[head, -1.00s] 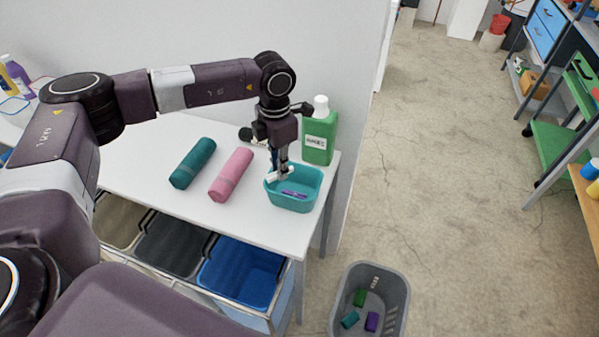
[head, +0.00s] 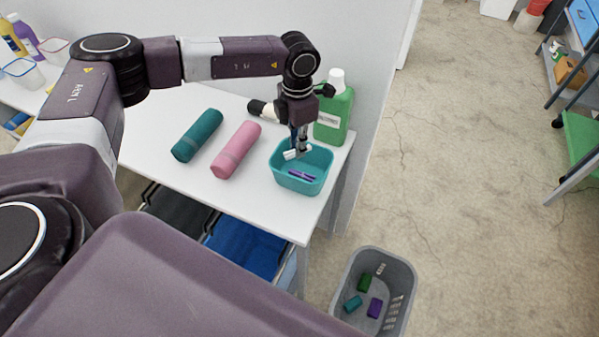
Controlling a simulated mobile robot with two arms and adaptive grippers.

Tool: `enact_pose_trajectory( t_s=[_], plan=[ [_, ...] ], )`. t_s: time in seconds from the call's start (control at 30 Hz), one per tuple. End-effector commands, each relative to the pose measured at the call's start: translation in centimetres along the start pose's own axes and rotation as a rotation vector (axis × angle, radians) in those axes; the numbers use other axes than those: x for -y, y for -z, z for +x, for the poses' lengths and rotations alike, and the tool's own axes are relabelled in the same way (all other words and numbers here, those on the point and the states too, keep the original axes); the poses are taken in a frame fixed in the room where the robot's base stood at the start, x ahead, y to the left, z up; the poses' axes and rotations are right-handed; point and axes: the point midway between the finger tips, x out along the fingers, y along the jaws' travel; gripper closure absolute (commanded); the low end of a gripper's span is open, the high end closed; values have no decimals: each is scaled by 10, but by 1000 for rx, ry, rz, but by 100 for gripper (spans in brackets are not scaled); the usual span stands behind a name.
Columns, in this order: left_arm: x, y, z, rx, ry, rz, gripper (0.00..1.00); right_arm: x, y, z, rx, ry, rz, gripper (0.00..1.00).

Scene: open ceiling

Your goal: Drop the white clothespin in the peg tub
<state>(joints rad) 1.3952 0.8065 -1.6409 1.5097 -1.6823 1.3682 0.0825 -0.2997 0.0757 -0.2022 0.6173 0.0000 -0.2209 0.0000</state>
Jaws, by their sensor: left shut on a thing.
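The teal peg tub (head: 299,183) stands near the right end of the white table. A purple clothespin (head: 302,175) lies inside it. My left gripper (head: 297,151) points down over the tub's back left part and is shut on the white clothespin (head: 292,155). The white clothespin is at about the height of the tub's rim, over its opening; I cannot tell whether it touches the tub. My right gripper is not in view.
A green bottle with a white cap (head: 333,115) stands close behind the tub. Rolled pink (head: 236,151) and teal (head: 198,136) towels lie to the left on the table (head: 256,205). A grey basket (head: 388,267) with several small items stands on the floor.

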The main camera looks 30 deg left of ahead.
Motion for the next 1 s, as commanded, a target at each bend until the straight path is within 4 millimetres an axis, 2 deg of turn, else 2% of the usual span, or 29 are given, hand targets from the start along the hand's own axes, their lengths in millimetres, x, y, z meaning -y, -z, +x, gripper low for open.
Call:
enact_pose_trajectory(
  t_s=[0.1, 0.27, 0.3, 0.47, 0.6, 0.77, 0.87, 1.0],
  plan=[
    [0, 0, 2, 0, 0, 0, 96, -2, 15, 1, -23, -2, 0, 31],
    [0, 0, 2, 0, 0, 0, 96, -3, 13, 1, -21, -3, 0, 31],
    [0, 0, 2, 0, 0, 0, 83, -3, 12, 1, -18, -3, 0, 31],
    [0, 0, 2, 0, 0, 0, 67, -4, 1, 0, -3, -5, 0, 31],
    [0, 0, 2, 0, 0, 0, 67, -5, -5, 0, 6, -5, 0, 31],
    [0, 0, 0, 1, 0, 0, 67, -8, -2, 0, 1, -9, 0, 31],
    [0, -1, -9, 3, 0, -1, 67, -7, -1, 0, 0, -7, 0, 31],
    [-1, -1, -35, 5, -2, 0, 67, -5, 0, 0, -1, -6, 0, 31]
  ],
)
